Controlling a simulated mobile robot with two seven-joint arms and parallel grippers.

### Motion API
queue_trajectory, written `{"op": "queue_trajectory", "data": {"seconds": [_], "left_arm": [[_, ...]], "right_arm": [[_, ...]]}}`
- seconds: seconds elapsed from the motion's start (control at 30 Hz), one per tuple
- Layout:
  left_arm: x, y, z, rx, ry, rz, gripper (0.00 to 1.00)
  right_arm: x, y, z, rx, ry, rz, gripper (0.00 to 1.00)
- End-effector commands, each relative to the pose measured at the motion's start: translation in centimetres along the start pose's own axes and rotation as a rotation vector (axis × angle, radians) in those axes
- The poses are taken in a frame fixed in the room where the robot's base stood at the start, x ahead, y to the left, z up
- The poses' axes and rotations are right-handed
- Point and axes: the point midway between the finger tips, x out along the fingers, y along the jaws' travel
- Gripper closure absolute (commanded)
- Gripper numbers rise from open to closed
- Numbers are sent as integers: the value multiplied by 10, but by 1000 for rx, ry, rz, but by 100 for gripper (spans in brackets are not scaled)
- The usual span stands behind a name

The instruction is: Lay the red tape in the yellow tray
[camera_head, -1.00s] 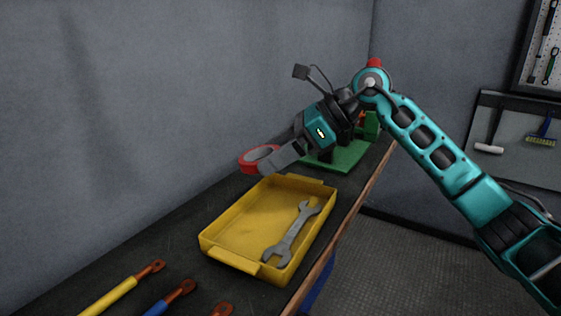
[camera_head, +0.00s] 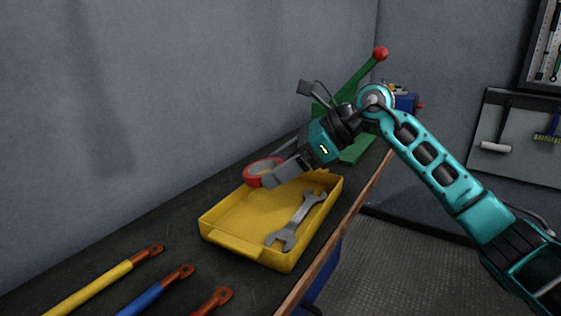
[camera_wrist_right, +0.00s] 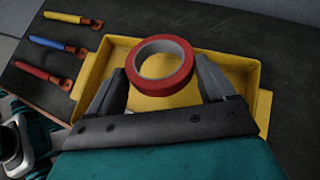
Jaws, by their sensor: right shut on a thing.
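The red tape (camera_head: 262,172) is a roll with a grey inner ring. My right gripper (camera_head: 268,181) is shut on it and holds it over the far left part of the yellow tray (camera_head: 229,243). In the right wrist view the tape (camera_wrist_right: 160,85) sits between the two fingers, with the tray (camera_wrist_right: 257,70) behind it. I cannot tell exactly how high the tape is above the tray. A grey wrench (camera_head: 296,220) lies in the right side of the tray. My left gripper is not in view.
Cables with copper lugs, one yellow (camera_head: 88,290), one blue (camera_head: 150,296) and one red (camera_head: 205,305), lie on the dark bench left of the tray. A green tool with a red-knobbed lever (camera_head: 355,78) stands behind my right arm. A wall is at the left.

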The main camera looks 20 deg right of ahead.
Motion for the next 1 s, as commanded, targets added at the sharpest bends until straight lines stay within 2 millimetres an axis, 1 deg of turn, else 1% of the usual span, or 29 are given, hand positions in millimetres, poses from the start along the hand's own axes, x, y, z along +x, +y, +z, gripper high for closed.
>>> {"op": "queue_trajectory", "data": {"seconds": [0.03, 0.53, 0.7, 1.0], "left_arm": [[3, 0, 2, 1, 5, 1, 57], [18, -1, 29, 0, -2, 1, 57], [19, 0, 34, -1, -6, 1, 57], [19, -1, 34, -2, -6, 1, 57]], "right_arm": [[4, 0, -6, 0, 0, 0, 47], [27, -1, -37, 0, 0, 0, 47], [30, -1, -42, -1, 0, 0, 47], [30, -1, -42, -1, 0, 0, 47]]}}
